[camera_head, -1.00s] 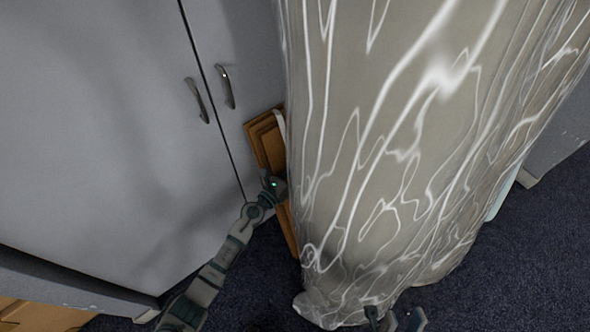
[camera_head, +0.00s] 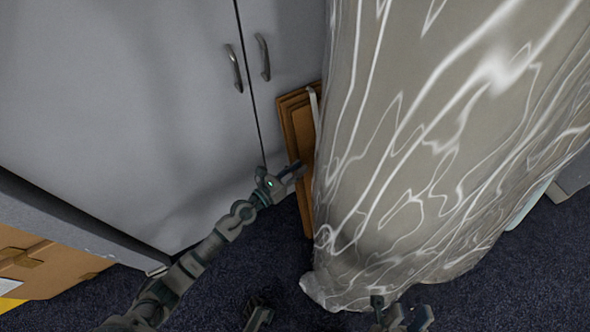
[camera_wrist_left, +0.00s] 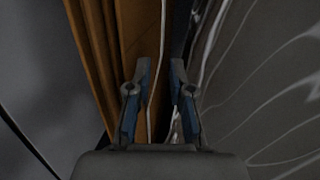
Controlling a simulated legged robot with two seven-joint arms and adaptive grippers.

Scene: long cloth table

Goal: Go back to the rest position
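My left gripper (camera_head: 296,172) is at the end of my left arm, in front of the brown flat panels and left of the tall wrapped shape. In the left wrist view its two fingers (camera_wrist_left: 160,68) stand apart with nothing held between them. A pale strip behind shows through the gap. My right gripper (camera_head: 402,312) shows only in part at the bottom edge of the head view, by the foot of the wrapped shape. Its fingertips are too dark and cropped to judge.
A grey cabinet (camera_head: 110,110) with two handles fills the left. Brown panels (camera_head: 297,115) lean upright between it and the tall shape in shiny, creased wrapping (camera_head: 410,160). A cardboard box (camera_head: 60,270) is at lower left. Dark carpet (camera_head: 515,275) is bare at lower right.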

